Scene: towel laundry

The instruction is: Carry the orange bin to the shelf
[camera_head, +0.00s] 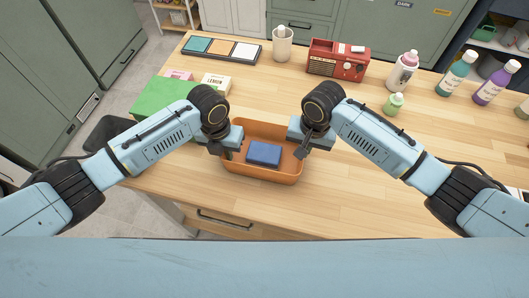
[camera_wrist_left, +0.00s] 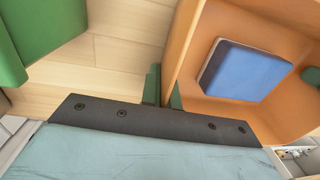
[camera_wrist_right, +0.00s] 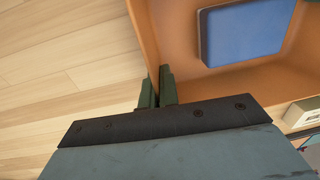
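The orange bin (camera_head: 262,178) sits at the front of the wooden table, with a folded blue towel (camera_head: 264,154) lying inside. My left gripper (camera_head: 228,152) is at the bin's left wall; in the left wrist view its fingers (camera_wrist_left: 163,90) close on either side of the orange wall (camera_wrist_left: 186,45). My right gripper (camera_head: 301,150) is at the right wall; in the right wrist view its fingers (camera_wrist_right: 157,88) pinch that wall (camera_wrist_right: 146,38). A shelf unit (camera_head: 497,46) with items on it stands at the far right, partly cut off.
A green block (camera_head: 165,97) and small boxes (camera_head: 215,83) lie left of the bin. A colour-panel tray (camera_head: 222,50), cup (camera_head: 282,43), red radio (camera_head: 337,60) and several bottles (camera_head: 402,70) stand along the back. The table right of the bin is clear. Another small shelf (camera_head: 175,17) stands back left.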

